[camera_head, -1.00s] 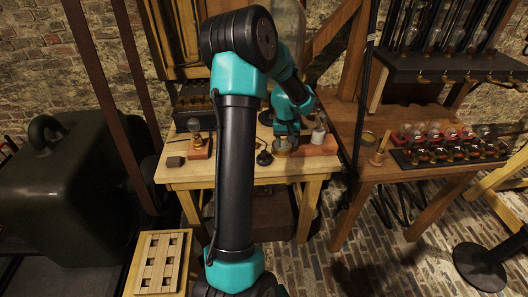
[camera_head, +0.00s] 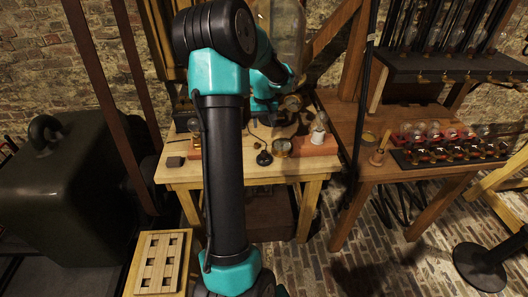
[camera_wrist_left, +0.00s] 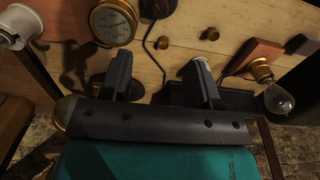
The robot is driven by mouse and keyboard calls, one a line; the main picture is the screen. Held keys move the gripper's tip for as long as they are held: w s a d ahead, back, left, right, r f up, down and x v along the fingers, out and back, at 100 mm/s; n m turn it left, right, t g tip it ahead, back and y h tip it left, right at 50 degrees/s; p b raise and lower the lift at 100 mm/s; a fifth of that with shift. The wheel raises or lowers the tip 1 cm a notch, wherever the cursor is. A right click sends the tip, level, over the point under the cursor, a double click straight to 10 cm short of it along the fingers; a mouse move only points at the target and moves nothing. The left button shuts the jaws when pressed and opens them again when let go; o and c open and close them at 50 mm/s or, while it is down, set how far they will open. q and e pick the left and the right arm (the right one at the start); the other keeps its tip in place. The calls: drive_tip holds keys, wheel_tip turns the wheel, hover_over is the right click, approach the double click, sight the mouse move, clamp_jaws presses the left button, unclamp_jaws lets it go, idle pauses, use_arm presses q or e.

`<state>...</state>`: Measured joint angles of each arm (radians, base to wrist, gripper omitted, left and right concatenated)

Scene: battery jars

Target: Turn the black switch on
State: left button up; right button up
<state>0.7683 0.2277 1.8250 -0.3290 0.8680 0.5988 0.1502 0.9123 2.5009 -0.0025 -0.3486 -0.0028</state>
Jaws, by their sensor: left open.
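The black switch (camera_head: 264,158) is a small round dark piece on the near middle of the wooden table, just left of a brass-rimmed gauge. It also shows at the top edge of the left wrist view (camera_wrist_left: 158,9), partly cut off, with a dark wire running from it. My left gripper (camera_head: 280,117) is over the back of the table, behind the switch and apart from it. In the left wrist view its two dark fingers (camera_wrist_left: 160,82) are spread with nothing held between them. I cannot tell the switch's position. My right gripper is not in view.
A bulb on a wooden block (camera_wrist_left: 253,57) and a dark block (camera_head: 175,162) are on the table's left.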

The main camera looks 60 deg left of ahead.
sight(264, 152)
use_arm(q)
wheel_tip(264, 152, down, 15)
drive_tip(key=shift+r, duration=0.1)
idle(0.4)
drive_tip(key=shift+c, duration=0.5)
drive_tip(key=c, duration=0.8)
